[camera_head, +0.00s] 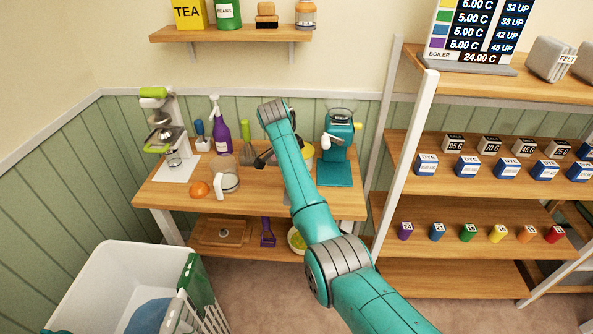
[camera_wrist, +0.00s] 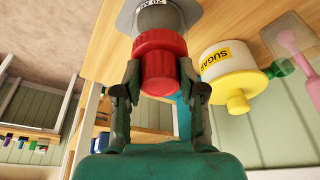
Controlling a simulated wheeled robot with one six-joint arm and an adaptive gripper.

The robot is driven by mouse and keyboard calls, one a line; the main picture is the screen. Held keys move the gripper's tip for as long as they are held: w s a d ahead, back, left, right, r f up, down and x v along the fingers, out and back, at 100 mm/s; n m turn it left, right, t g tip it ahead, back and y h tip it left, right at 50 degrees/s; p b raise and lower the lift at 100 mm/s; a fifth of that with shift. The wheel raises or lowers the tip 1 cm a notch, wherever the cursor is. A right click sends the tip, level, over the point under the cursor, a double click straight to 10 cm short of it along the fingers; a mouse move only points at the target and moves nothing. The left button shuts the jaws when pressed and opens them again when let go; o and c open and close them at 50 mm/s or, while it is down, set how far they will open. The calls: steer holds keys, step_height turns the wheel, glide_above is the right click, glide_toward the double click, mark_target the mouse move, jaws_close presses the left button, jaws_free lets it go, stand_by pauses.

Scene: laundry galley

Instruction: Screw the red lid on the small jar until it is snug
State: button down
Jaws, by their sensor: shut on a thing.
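In the wrist view, the red lid (camera_wrist: 160,42) with its narrower knob sits between the two dark fingers of my gripper (camera_wrist: 160,70), which is shut on it. The small jar (camera_wrist: 178,13), grey with a white label, is right beyond the lid, partly cut off by the top edge. The lid is at the jar's mouth and looks in line with it; whether it is fully seated I cannot tell.
A sugar jar with a yellow lid (camera_wrist: 228,72) stands close beside the small jar. Shelves stand at right.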

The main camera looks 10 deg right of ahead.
steer(key=shift+f+m+g, duration=0.2)
steer(key=shift+m+g, duration=0.1)
steer(key=shift+m, duration=0.5)
steer(key=c, duration=0.6)
jaws_free()
steer(key=shift+r, duration=0.1)
steer(key=shift+w+r, duration=0.1)
steer(key=shift+r, duration=0.05)
steer(key=shift+c, duration=0.4)
steer(key=shift+r, duration=2.9)
